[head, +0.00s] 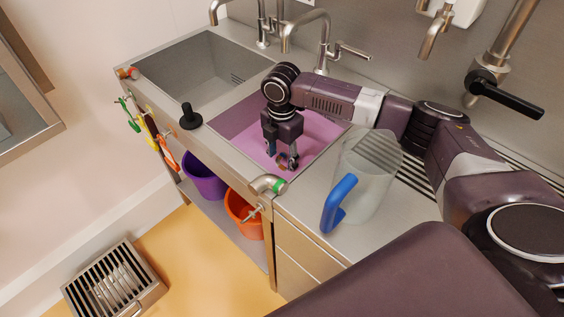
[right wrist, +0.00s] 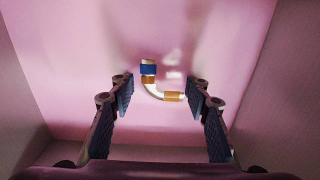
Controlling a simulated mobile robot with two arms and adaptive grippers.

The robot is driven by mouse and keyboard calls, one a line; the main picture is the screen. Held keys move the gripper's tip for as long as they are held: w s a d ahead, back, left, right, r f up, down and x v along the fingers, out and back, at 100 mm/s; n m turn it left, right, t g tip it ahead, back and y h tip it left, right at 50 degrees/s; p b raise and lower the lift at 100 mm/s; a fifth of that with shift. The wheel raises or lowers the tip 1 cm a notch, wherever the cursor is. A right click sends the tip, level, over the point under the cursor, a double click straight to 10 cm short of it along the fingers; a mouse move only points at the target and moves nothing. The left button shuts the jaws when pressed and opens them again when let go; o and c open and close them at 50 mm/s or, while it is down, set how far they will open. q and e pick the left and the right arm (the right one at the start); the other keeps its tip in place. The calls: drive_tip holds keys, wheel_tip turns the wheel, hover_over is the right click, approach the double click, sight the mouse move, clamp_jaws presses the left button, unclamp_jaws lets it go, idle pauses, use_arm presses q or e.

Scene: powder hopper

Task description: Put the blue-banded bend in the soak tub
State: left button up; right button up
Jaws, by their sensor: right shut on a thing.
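The blue-banded bend (right wrist: 149,83) is a pale curved pipe piece with a blue band at one end and orange-brown bands. In the head view my right gripper (head: 281,161) points down inside the pink-filled basin (head: 232,131), which looks like the soak tub. The bend is mostly hidden by the fingers there. I cannot tell whether it touches the basin floor. My left gripper is not in view.
An empty steel sink (head: 195,70) lies left of the pink basin. A green-banded bend (head: 266,184) sits at the counter's front edge. A clear jug (head: 368,175) with a blue handle stands right of the basin. A black plunger-like knob (head: 190,117) stands on the front rim.

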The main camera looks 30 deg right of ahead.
sight(282, 161)
drive_tip(key=shift+f, duration=0.6)
drive_tip(key=shift+f, duration=0.15)
drive_tip(key=o, duration=1.4)
wheel_tip(282, 161, up, 12)
drive_tip(key=shift+r, duration=0.2)
